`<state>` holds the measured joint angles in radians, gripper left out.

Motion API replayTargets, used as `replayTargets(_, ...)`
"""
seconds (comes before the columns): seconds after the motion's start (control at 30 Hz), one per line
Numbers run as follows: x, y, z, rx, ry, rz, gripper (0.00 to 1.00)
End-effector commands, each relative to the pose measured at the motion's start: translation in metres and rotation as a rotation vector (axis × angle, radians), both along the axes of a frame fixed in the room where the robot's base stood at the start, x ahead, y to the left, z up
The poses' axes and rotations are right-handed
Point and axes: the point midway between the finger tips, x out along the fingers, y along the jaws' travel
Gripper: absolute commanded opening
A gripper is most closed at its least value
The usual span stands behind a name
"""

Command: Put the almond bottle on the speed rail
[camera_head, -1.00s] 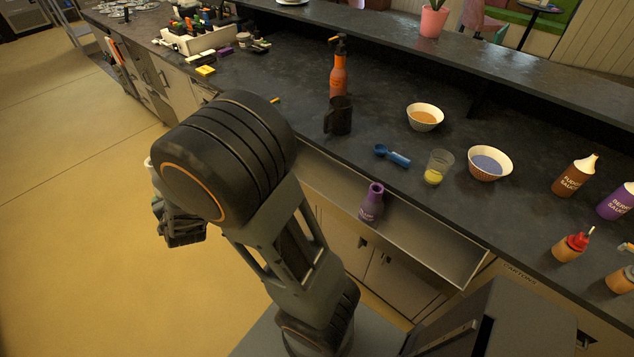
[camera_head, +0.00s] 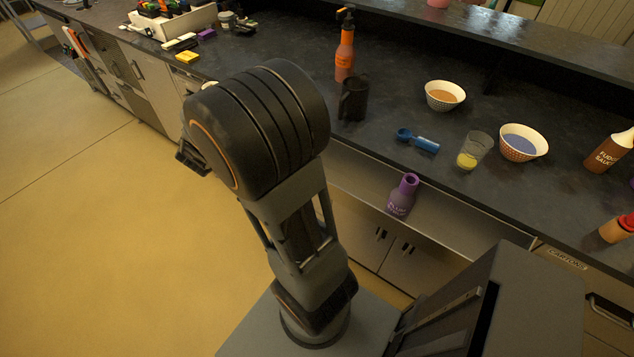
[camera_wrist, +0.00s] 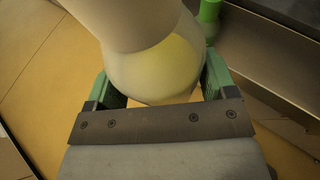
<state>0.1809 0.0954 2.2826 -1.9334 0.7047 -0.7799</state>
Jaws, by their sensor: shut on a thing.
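A smooth cream-white bottle (camera_wrist: 150,60), which I take to be the almond bottle, fills the top middle of the wrist view. My gripper (camera_wrist: 158,80) is shut on it, with a green finger on each side. In the head view the arm hides most of the gripper and the bottle. The speed rail (camera_head: 465,215) is the steel trough along the counter's front. A purple bottle (camera_head: 403,196) stands in it. A steel edge, apparently the rail, shows at right in the wrist view (camera_wrist: 262,88), apart from the held bottle.
A green object (camera_wrist: 209,10) shows beyond the held bottle. On the counter are a dark mug (camera_head: 353,98), an orange pump bottle (camera_head: 345,55), a blue scoop (camera_head: 416,140), a glass (camera_head: 473,151) and bowls (camera_head: 445,95). The rail looks empty right of the purple bottle.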

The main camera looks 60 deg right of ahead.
Motion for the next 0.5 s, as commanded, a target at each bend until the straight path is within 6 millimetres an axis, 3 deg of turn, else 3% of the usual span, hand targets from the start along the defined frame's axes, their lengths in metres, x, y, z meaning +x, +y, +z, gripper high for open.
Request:
replayTargets(0.03,-0.014,-0.032,-0.009,-0.001,-0.008,-0.107,0.34)
replayTargets(0.2,-0.074,-0.113,-0.015,-0.001,-0.006,-0.429,0.34)
replayTargets(0.3,-0.11,-0.146,-0.02,0.0,-0.004,-0.585,0.34)
replayTargets(0.5,-0.168,-0.183,-0.027,0.001,-0.002,-0.812,0.34)
